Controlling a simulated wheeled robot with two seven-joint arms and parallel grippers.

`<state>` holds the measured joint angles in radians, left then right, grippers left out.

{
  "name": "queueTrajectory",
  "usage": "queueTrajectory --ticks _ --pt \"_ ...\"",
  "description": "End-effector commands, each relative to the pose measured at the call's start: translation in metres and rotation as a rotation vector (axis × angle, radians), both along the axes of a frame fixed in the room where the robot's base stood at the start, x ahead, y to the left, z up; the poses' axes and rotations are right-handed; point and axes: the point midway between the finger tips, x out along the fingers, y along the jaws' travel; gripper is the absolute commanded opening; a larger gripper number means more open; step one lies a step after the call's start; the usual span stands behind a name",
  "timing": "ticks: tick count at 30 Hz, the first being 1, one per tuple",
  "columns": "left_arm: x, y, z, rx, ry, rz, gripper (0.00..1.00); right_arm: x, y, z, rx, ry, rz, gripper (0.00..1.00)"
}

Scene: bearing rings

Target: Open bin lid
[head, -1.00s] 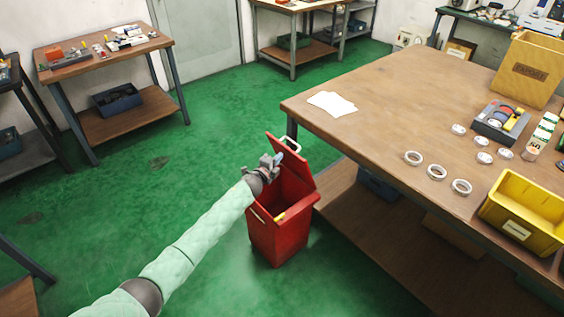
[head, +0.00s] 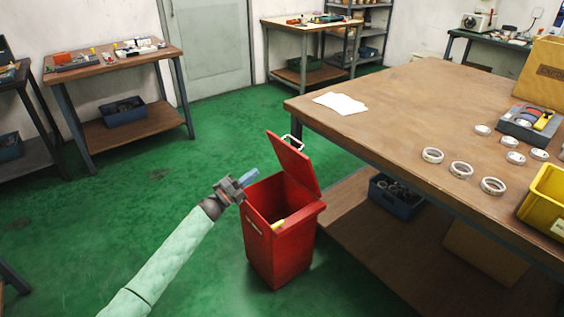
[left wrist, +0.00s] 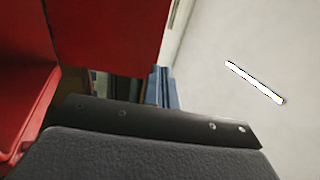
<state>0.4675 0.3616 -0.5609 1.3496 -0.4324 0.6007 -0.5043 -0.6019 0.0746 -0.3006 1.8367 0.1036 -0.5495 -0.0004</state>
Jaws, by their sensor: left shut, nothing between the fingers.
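The red bin (head: 277,245) stands on the green floor beside the large wooden table. Its red lid (head: 293,163) is raised and tilted up, with a pale handle (head: 294,142) at its top edge. My left gripper (head: 249,177) is shut and empty, just left of the raised lid and above the bin's left rim, apparently apart from the lid. In the left wrist view the red lid (left wrist: 110,35) fills the upper left, past the dark gripper body. My right gripper is not in view.
The wooden table (head: 400,110) on the right holds paper sheets (head: 340,103), several rings (head: 461,170), a grey tray (head: 528,124) and a yellow bin (head: 545,200). A lower shelf with a blue crate (head: 396,196) is close to the red bin's right.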

Motion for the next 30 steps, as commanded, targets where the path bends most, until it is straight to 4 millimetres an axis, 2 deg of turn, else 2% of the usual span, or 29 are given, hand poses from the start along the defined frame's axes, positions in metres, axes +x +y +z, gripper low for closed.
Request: queueTrajectory --ticks 4,8,24,30 --pt "0.002 -0.002 0.003 -0.005 -0.008 -0.006 0.0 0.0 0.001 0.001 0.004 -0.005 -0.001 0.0" --pt "0.01 -0.012 0.009 -0.005 -0.007 -0.005 0.0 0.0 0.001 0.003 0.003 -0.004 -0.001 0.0" --pt "0.061 -0.083 0.041 -0.005 -0.006 -0.005 0.0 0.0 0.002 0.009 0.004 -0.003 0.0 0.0" --pt "0.072 -0.098 0.047 -0.004 -0.005 -0.004 0.0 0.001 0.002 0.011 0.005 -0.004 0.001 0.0"
